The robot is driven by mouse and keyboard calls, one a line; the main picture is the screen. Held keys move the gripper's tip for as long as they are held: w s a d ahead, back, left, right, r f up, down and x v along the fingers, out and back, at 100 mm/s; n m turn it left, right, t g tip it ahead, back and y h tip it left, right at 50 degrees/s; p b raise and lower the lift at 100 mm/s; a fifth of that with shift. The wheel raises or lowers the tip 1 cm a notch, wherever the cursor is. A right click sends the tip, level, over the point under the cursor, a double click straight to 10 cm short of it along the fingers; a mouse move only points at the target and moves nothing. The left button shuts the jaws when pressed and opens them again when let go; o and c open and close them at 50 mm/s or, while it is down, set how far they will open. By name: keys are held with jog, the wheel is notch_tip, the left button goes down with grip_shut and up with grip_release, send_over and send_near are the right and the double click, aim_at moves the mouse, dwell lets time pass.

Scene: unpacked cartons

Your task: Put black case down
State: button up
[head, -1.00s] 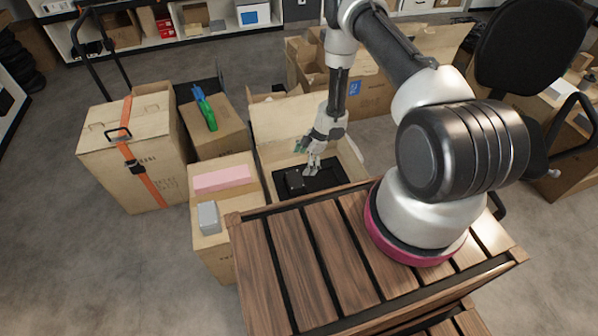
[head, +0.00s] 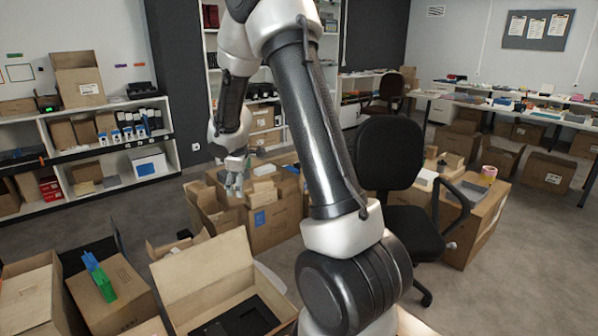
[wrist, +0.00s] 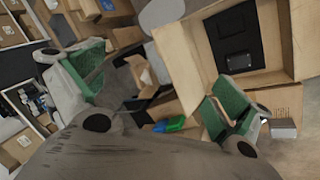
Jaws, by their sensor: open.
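The black case (wrist: 239,61) is a small dark block lying on the black lining (wrist: 238,25) inside an open carton (wrist: 275,45), at the upper right of the wrist view. In the head view the same carton (head: 205,268) is at the bottom, with the case (head: 240,322) dark against the lining and partly cut off by the frame edge. My gripper (head: 235,184) is raised high, well clear of the carton. In the wrist view its two green-padded fingers (wrist: 150,88) are wide apart with nothing between them.
A green and blue object (head: 98,277) lies on a closed carton (head: 110,298) at the lower left. Several open cartons (head: 270,215) stand behind my gripper in the head view. A black office chair (head: 390,170) stands to the right.

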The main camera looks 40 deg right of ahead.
jog(key=s+r+m, duration=0.6)
jog(key=s+r, duration=1)
jog(key=s, duration=0.2)
jog(key=s+a+m+y, duration=0.1)
jog(key=s+a, duration=0.1)
jog(key=s, duration=0.7)
jog(key=s+a+r+m+y, duration=0.1)
jog(key=s+a+m, duration=0.1)
jog(key=s, duration=0.7)
jog(key=shift+s+a+r, duration=0.2)
jog(key=shift+s+a, duration=0.1)
jog(key=shift+a, duration=0.2)
jog(key=shift+d, duration=0.1)
